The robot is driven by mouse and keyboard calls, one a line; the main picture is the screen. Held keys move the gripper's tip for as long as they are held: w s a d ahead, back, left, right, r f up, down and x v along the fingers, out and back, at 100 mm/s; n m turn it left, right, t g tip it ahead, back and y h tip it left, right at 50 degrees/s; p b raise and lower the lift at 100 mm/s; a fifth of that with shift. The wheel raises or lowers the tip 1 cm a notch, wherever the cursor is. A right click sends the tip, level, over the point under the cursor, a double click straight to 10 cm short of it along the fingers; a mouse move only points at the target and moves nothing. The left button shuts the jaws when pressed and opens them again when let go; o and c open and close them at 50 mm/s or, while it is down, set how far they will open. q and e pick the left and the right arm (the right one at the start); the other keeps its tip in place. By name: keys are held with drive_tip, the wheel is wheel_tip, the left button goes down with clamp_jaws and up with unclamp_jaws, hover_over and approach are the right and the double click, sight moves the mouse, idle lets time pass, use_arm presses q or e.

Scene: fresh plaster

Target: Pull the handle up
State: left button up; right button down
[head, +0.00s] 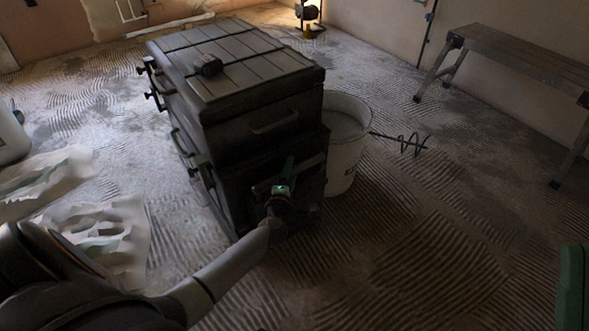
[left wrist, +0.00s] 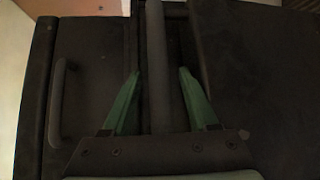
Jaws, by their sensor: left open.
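A dark wooden cabinet (head: 235,90) with a slatted top stands in the middle of the head view. Its front has an upper bar handle (head: 275,122), which also shows at the left of the left wrist view (left wrist: 61,103). A lower grey bar (head: 312,161) runs beside my left gripper (head: 287,172). In the left wrist view my left gripper (left wrist: 160,80) has its green fingers apart, one on each side of this bar (left wrist: 156,50). A gap shows on both sides of the bar.
A white bucket (head: 346,150) with a wire whisk (head: 405,141) stands right of the cabinet. A bench (head: 520,65) is at the right wall. Crumpled pale sheets (head: 95,225) lie at left. A green object (head: 573,290) shows at the right edge. The ridged floor at front right is clear.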

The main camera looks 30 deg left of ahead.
use_arm(q)
clamp_jaws()
idle(0.5)
idle(1.0)
